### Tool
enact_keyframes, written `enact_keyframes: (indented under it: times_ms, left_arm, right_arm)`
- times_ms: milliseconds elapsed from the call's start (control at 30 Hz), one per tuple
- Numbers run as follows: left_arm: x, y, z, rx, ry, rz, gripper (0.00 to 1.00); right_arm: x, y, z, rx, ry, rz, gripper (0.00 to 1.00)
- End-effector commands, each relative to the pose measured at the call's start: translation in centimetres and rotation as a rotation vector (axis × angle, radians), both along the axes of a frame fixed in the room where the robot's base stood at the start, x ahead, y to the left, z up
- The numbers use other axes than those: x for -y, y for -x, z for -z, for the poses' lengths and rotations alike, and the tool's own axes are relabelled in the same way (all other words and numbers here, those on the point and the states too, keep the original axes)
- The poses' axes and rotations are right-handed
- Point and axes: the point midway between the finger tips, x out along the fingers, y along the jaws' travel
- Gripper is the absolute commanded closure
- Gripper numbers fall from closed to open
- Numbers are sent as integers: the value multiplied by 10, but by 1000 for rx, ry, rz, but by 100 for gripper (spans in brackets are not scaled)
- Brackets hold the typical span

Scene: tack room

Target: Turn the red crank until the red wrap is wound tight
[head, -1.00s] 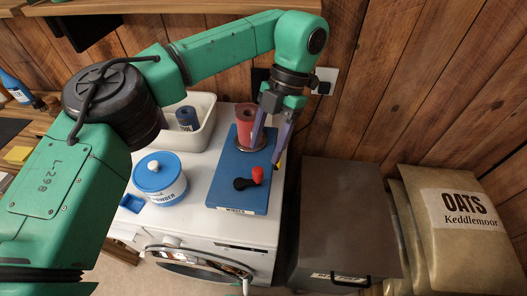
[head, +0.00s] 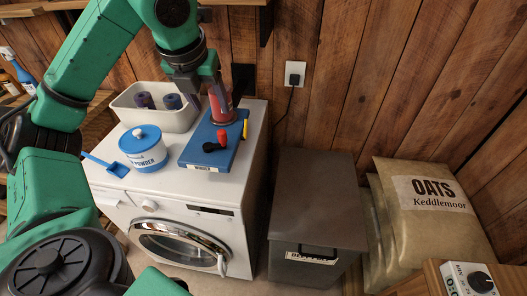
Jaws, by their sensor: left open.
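The red wrap (head: 221,104) stands as an upright roll at the far end of a blue board (head: 199,157) on the white washing machine. The red crank (head: 221,137) has an upright red knob and a black arm lying over the board's near part. My left gripper (head: 229,112) is open and points down at the wrap, with its wrist just above and behind it. It partly covers the wrap; I cannot tell whether a finger touches it. The gripper is apart from the crank knob. My right gripper is not in view.
A blue-lidded powder tub (head: 143,151) and a blue scoop (head: 106,165) are left of the board. A white bin (head: 157,117) with rolled wraps stands behind. A grey feed bin (head: 318,205) and oat sacks (head: 428,205) stand to the right.

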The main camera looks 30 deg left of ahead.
Motion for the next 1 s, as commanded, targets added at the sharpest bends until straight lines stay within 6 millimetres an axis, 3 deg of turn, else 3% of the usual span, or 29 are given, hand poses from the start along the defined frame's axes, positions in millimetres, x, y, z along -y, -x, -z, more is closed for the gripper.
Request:
enact_keyframes:
  times_ms: [133,233,367,633,800,1000]
  left_arm:
    - [-6,-2,12,10,-8,-19,38]
    - [-9,-9,34,8,-9,-17,38]
    - [-15,-21,61,4,-9,-17,38]
    - [-24,-45,117,7,-7,-14,38]
    - [-25,-51,131,9,-7,-13,38]
    - [-25,-51,132,10,-7,-12,38]
  right_arm:
    - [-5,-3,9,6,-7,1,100]
    - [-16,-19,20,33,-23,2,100]
    - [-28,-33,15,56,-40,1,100]
    - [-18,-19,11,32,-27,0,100]
    - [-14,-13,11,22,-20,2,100]
    - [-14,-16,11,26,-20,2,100]
